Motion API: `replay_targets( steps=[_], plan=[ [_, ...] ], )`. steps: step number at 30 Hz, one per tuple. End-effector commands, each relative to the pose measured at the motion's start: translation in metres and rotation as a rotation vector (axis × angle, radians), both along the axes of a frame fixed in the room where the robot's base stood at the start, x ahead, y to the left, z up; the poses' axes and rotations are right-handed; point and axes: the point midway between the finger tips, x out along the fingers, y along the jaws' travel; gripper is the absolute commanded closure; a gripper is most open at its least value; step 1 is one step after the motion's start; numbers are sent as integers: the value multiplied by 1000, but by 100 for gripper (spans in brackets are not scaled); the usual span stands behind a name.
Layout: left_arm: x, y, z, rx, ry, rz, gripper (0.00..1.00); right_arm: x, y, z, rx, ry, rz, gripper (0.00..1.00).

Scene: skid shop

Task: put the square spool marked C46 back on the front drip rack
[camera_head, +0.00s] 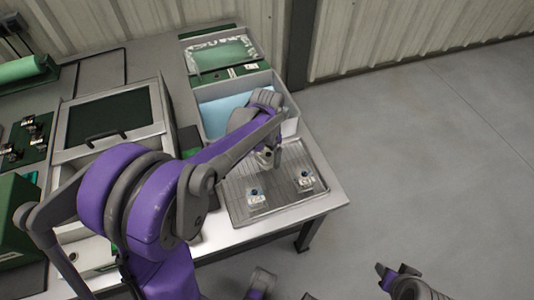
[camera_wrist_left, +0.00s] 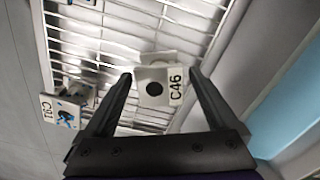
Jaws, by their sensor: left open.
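The square spool marked C46 (camera_wrist_left: 174,88) is white with a dark round hole and sits on the wire drip rack (camera_wrist_left: 120,45) in the left wrist view. My left gripper (camera_wrist_left: 161,75) is open, with one finger on either side of the spool; I cannot tell whether they touch it. In the head view my left gripper (camera_head: 267,157) is over the back part of the drip rack (camera_head: 236,213), and the C46 spool is hidden or too small to make out there. Part of my right arm (camera_head: 402,282) shows at the lower right; its jaw state is unclear.
Two other white spools (camera_head: 256,199) (camera_head: 305,181) stand on the rack; one marked C91 (camera_wrist_left: 47,108) shows in the left wrist view. A grey tub (camera_head: 288,108) with light blue liquid stands behind the rack. Floor is clear to the right.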

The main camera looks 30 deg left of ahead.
Motion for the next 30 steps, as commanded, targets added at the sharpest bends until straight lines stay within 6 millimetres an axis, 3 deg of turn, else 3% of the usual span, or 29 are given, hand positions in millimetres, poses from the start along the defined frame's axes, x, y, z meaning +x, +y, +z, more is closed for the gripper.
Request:
replay_targets(
  steps=[8, 21, 27, 30],
  plan=[
    [0, 0, 15, 0, 0, 0, 8, 1, 0, 5, 0, -1, 0, 53],
    [0, 0, 104, 0, 0, 0, 8, 2, 0, 16, 0, -5, 0, 53],
    [-1, -1, 122, 0, -2, 2, 8, 2, 0, 17, 0, -6, 0, 53],
    [-12, -7, 125, 3, -26, 17, 8, 2, 0, 17, 0, -6, 0, 53]
  ],
)
